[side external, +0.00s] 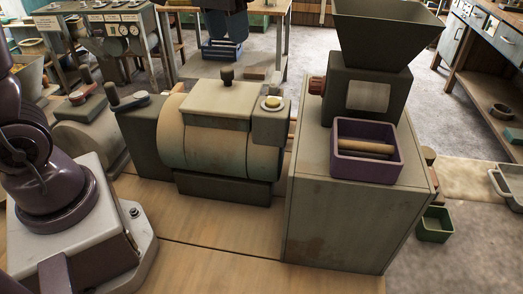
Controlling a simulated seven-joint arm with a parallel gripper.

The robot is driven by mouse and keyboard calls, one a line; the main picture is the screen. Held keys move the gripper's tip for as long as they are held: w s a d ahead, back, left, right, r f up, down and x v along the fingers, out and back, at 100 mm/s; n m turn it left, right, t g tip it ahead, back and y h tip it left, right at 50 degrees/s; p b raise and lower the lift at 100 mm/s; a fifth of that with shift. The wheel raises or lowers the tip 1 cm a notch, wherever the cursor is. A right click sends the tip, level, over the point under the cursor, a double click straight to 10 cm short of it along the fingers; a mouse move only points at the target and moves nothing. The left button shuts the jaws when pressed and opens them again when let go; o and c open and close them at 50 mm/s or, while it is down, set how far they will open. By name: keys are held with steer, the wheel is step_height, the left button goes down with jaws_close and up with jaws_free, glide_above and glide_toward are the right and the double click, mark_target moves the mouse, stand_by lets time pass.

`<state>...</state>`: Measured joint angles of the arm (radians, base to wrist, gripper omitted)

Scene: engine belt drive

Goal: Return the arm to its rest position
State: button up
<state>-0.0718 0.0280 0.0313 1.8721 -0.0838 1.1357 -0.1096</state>
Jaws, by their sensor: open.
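My gripper is not in view. Only the purple lower links and pale base of my arm show at the left edge. A machine with a rounded, worn drum body (222,148) stands on the wooden bench, with a dark knob on its lid and a crank on its left side. A small round yellow-topped button or cap (271,103) sits on its right block. To its right stands a tall grey cabinet (330,225) with a dark hopper (386,35) on top. A purple open box (367,168) on the cabinet holds a wooden rod (365,145).
The wooden bench (205,240) is clear in front of the drum machine. A grey rounded machine (88,143) stands behind my arm's base. A small green bin (434,226) sits at the cabinet's right. A workbench with drawers (490,35) is at the back right.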

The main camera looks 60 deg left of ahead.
steer(key=s+d+m+t, duration=0.2)
steer(key=s+t, duration=0.2)
steer(key=s, duration=1.1)
steer(key=shift+d+m+y, duration=0.15)
steer(key=shift+m+y, duration=0.15)
steer(key=shift+m, duration=0.1)
steer(key=shift+r, duration=0.1)
